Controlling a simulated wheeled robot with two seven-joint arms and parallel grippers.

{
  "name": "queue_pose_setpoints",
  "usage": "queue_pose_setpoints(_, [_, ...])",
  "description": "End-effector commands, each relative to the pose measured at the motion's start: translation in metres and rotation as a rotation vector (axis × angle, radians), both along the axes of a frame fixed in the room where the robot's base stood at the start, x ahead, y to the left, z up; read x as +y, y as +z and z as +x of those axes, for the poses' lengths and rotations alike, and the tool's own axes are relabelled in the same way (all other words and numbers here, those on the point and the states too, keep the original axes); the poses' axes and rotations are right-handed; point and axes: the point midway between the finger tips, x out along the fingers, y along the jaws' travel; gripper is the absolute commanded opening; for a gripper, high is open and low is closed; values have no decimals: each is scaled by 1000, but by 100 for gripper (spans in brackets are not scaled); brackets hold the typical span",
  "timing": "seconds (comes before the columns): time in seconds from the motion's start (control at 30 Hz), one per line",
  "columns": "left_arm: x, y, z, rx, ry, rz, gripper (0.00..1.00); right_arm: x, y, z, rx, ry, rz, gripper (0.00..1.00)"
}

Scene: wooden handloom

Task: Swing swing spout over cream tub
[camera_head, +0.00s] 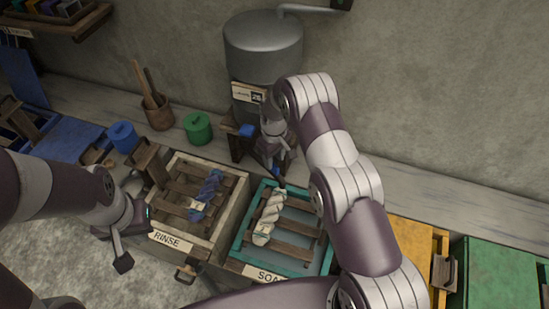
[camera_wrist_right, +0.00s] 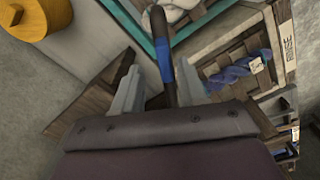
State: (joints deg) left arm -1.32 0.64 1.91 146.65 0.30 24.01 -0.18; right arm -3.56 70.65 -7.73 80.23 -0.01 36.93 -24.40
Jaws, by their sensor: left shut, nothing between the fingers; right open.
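The swing spout shows in the right wrist view as a dark pipe with a blue band (camera_wrist_right: 165,62). In the head view its blue part (camera_head: 276,172) shows just below my right gripper (camera_head: 274,160), its end near the back edge of the teal tub. In the wrist view my right gripper (camera_wrist_right: 158,85) is open, with the spout between its spread fingers. The cream-rimmed tub (camera_head: 238,200), labelled RINSE, stands left of the teal tub (camera_head: 236,243); it also shows in the wrist view (camera_wrist_right: 262,30). My left gripper (camera_head: 122,258) is shut and empty, left of the RINSE tub.
A grey tank (camera_head: 263,45) stands against the wall behind the tubs. Blue yarn (camera_head: 207,192) lies on the RINSE tub's slats, and cream yarn (camera_head: 268,217) on the teal tub's. Yellow (camera_head: 412,235) and green (camera_head: 500,270) tubs stand right of my right arm.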

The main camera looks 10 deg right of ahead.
Motion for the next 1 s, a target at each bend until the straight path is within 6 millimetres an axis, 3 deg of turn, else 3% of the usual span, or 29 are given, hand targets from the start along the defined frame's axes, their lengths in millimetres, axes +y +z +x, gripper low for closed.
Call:
queue_pose_setpoints(0.03, [0, 8, 0, 0, 0, 0, 0, 0, -5, -1, 3, 0, -1, 42])
queue_pose_setpoints(0.23, [0, 14, 0, 0, 0, 0, 0, 1, -29, 0, 0, 0, 0, 42])
queue_pose_setpoints(0.53, [0, 13, 0, 0, 0, 0, 0, 0, -34, 0, -2, 0, 0, 42])
queue_pose_setpoints(0.57, [0, 13, 0, 0, 0, 0, 0, 0, -34, 0, -2, 0, 0, 35])
queue_pose_setpoints(0.67, [0, 13, 0, 0, 0, 0, 0, 0, -34, 0, -1, 0, 0, 2])
queue_pose_setpoints(1.0, [0, 11, 0, 0, 0, 0, 0, 1, -34, 0, -3, -11, 0, 0])
